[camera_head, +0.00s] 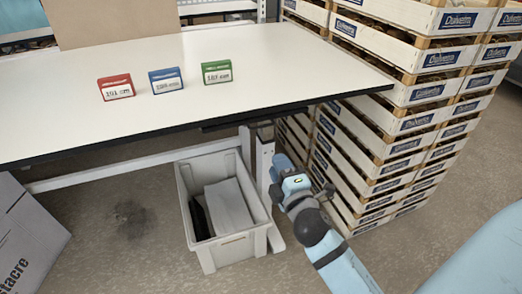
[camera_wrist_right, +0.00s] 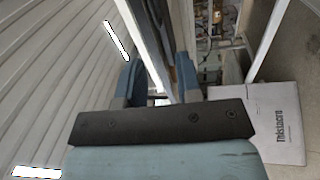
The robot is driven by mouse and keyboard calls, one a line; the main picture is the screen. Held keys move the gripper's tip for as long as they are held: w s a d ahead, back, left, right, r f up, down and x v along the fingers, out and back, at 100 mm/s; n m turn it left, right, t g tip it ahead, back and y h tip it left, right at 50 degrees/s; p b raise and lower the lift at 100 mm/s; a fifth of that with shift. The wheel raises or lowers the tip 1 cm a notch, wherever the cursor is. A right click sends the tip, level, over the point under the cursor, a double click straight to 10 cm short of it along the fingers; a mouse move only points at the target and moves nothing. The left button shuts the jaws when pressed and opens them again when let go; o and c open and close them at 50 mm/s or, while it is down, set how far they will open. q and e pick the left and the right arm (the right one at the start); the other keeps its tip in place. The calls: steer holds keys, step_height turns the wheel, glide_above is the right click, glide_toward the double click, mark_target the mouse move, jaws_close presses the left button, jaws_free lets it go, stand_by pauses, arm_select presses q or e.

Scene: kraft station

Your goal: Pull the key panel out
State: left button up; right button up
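A thin dark strip (camera_head: 232,121), which looks like the key panel, sits under the front edge of the white table (camera_head: 270,75) near its right end. My right gripper (camera_head: 277,165) is below that edge, beside the table leg, under the right end of the strip. In the right wrist view its two blue fingers (camera_wrist_right: 158,82) stand apart. A pale bar (camera_wrist_right: 152,45) shows between and beyond them, and I cannot tell whether they touch it. No keys can be made out. My left gripper is not in view.
Red (camera_head: 116,87), blue (camera_head: 166,81) and green (camera_head: 217,73) labelled blocks stand on the table. A grey bin (camera_head: 240,242) is beneath it, left of my right arm. Tall stacks of wooden crates (camera_head: 385,145) stand close on the right. A cardboard box (camera_head: 25,245) lies at lower left.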

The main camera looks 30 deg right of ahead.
mark_target(262, 126)
steer(key=shift+n, duration=0.3)
steer(key=x, duration=0.9)
steer(key=d+x, duration=0.1)
steer(key=x, duration=0.3)
steer(key=shift+w+d+r+b, duration=0.1)
steer(key=shift+w+r+b, duration=0.15)
steer(key=shift+r+b, duration=0.15)
steer(key=shift+h, duration=0.4)
jaws_close()
